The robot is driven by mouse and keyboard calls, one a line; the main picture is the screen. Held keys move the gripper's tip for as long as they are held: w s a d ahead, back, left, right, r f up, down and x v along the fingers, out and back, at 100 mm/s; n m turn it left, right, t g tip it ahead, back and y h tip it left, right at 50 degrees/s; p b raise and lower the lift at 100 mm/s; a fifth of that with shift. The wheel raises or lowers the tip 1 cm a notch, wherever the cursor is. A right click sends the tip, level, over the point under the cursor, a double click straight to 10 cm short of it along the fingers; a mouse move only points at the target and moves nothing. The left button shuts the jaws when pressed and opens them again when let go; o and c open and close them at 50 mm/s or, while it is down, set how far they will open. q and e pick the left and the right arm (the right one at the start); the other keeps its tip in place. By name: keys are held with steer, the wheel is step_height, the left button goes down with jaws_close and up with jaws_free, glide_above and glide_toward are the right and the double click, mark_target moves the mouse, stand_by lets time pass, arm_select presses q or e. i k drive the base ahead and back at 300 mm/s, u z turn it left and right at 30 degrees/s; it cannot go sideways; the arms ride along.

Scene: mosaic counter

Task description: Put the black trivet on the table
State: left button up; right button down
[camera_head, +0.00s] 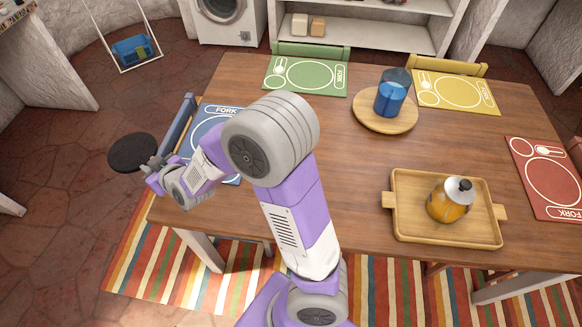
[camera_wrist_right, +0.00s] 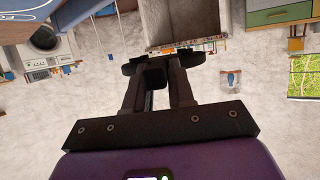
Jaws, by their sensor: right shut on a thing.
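The black trivet (camera_head: 131,151) is a dark round disc at the left of the head view, out beyond the table's left edge and above the floor. My right gripper (camera_head: 155,164) is shut on its near edge. In the right wrist view, my right gripper (camera_wrist_right: 164,75) points away from the camera, and the dark trivet (camera_wrist_right: 131,68) shows behind its fingertips, nearly edge-on. The wooden table (camera_head: 330,145) fills the middle and right of the head view. My arm hides part of it. My left gripper is not in view.
On the table are a blue placemat (camera_head: 215,118) nearest the trivet, a green one (camera_head: 305,76), a yellow one (camera_head: 456,92), a red one (camera_head: 550,180), a round board (camera_head: 372,122) with a blue cup (camera_head: 390,97), and a tray (camera_head: 410,225) with an orange jar (camera_head: 447,205). A blue chair (camera_head: 180,122) stands at the left edge.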

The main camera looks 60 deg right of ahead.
mark_target(347, 210)
steer(key=k, duration=0.85)
steer(key=z, duration=1)
steer(key=i, duration=0.5)
steer(key=z, duration=0.05)
